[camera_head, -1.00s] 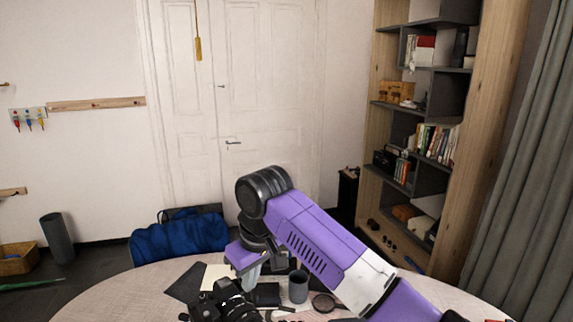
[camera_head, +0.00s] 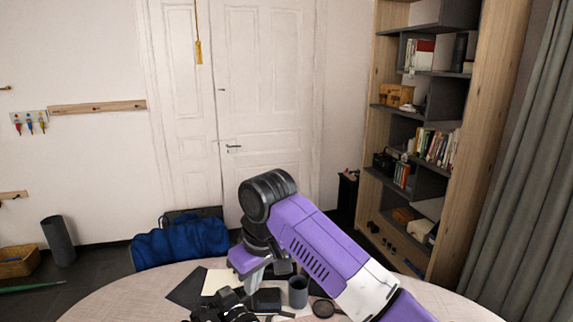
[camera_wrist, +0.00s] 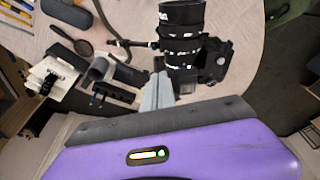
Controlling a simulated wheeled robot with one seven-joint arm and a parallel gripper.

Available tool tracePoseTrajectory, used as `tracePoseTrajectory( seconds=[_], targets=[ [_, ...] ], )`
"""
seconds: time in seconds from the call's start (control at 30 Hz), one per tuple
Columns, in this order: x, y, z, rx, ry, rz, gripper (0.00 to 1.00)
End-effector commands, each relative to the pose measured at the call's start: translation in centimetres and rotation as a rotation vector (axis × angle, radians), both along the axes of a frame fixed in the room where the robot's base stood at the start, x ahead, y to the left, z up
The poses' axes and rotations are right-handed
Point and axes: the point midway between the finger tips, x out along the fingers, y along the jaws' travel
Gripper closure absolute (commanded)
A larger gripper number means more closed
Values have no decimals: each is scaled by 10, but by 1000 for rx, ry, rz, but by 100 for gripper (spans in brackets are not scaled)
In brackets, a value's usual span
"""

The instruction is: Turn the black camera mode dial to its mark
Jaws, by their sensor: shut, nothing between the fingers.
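The black camera (camera_head: 225,308) sits on the table at the bottom edge of the head view, partly cut off. In the wrist view the camera (camera_wrist: 216,60) lies top centre, with its long ringed lens (camera_wrist: 183,32) pointing up in the picture. I cannot make out the mode dial or its mark in either view. My gripper (camera_wrist: 160,76) is shut and empty, its grey fingertips beside the camera body, just left of it in the wrist view; I cannot tell whether they touch. In the head view my gripper (camera_head: 254,277) points down behind the camera.
The round table (camera_head: 135,293) also holds a grey mug (camera_head: 298,291), a magnifying glass (camera_head: 323,308) and a dark case (camera_wrist: 68,12). Small items crowd the wrist view's left side near the fingers. The table's left part is bare.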

Motion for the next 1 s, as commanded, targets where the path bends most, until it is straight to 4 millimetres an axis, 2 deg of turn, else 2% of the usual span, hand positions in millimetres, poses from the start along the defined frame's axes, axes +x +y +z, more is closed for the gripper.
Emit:
tracePoseTrajectory(
  seconds=[0.03, 0.3, 0.67, 0.83, 0.93, 1.0],
  targets=[
    [0, 0, 9, 0, 0, 1, 100],
    [0, 1, 33, 0, 0, 2, 100],
    [1, 2, 36, 6, -6, 1, 100],
    [21, 19, 48, 77, -106, 3, 100],
    [40, 40, 76, 159, -236, 15, 100],
    [47, 56, 87, 230, -317, 25, 100]
  ],
)
